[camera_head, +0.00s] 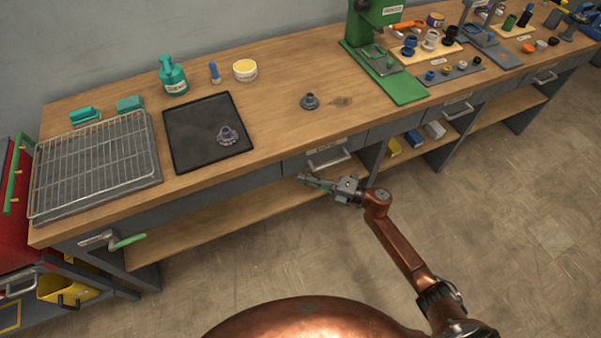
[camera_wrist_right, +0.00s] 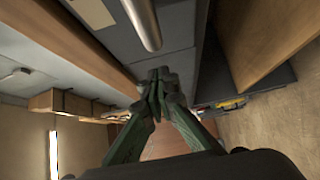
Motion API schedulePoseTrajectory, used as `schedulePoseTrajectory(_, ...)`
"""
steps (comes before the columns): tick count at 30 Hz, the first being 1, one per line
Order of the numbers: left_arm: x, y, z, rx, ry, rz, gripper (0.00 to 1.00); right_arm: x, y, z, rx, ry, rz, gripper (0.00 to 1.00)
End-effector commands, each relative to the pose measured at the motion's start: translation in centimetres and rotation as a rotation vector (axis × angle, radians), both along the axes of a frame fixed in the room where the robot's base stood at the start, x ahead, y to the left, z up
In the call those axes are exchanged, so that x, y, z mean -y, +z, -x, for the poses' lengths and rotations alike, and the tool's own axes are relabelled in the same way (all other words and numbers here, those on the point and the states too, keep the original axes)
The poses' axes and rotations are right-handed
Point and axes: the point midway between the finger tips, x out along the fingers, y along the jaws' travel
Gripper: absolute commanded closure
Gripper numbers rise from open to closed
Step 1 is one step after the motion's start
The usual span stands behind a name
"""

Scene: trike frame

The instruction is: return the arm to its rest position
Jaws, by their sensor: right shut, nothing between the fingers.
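My right gripper (camera_head: 318,183) is in front of the workbench, below the edge of its top and close to a drawer handle (camera_head: 328,159). Its fingers are together and hold nothing. In the right wrist view the closed green fingers (camera_wrist_right: 160,92) point toward the bench front, with the metal handle (camera_wrist_right: 142,22) above them. My copper right arm reaches up from the lower right of the head view. I cannot tell whether the gripper touches the drawer front. My left gripper is not in view.
The workbench (camera_head: 285,120) holds a wire rack (camera_head: 95,165), a black tray (camera_head: 182,145) with a dark flanged part (camera_head: 228,136), another flanged part (camera_head: 310,101) and a green press (camera_head: 405,90). The floor (camera_head: 500,200) at right is clear.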

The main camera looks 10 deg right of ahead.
Motion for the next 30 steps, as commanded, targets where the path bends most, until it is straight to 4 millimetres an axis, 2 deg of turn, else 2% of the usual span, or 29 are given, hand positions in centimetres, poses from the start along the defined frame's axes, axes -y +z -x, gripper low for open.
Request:
schedulePoseTrajectory(1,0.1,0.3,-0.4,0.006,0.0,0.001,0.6,1.5,0.2,0.7,0.0,-0.004,0.004,1.0)
schedulePoseTrajectory(3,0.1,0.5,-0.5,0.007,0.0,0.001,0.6,2.8,0.1,1.6,-0.002,-0.002,0.005,1.0)
schedulePoseTrajectory(12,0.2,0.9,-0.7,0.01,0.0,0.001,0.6,6.8,-0.1,4.4,-0.002,0.01,0.002,1.0)
schedulePoseTrajectory(18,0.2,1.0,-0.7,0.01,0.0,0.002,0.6,7.9,-0.1,5.0,-0.001,0.01,0.003,1.0)
schedulePoseTrajectory(25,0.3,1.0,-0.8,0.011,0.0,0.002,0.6,8.1,-0.2,5.1,-0.005,0.006,0.0,1.0)
schedulePoseTrajectory(28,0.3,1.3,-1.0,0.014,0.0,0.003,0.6,9.0,-1.4,4.8,-0.05,-0.045,-0.025,1.0)
schedulePoseTrajectory(30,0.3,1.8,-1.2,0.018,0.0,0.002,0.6,10.5,-3.4,4.4,-0.125,-0.127,-0.066,1.0)
